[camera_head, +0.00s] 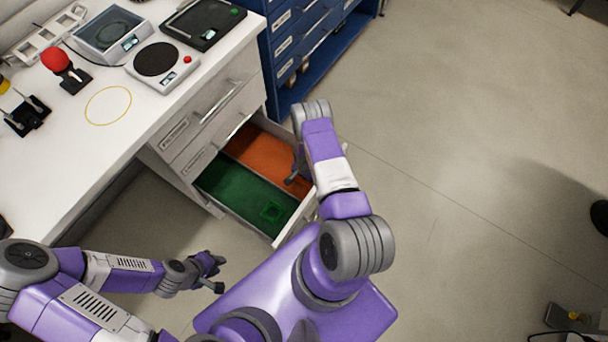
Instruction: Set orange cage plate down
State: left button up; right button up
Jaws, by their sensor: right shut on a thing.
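The open drawer (290,238) has an orange-lined compartment (255,146) at the back and a green-lined one (228,190) in front. My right gripper (293,179) reaches down into the orange compartment near the drawer's front panel and is shut. The orange cage plate cannot be made out, as my gripper and the orange lining hide its outline. My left gripper (217,274) is open and empty, outside the drawer above the floor.
The white bench (60,165) holds balances (161,62), a red-topped part (60,66), a yellow-topped part (20,105) and a yellow ring marking (108,105). A blue cabinet (300,45) stands behind the drawer. The floor at right is mostly free.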

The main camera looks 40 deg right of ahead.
jog(key=shift+f, duration=0.55)
jog(key=shift+f, duration=0.15)
jog(key=o, duration=0.9)
jog(key=shift+o, duration=0.2)
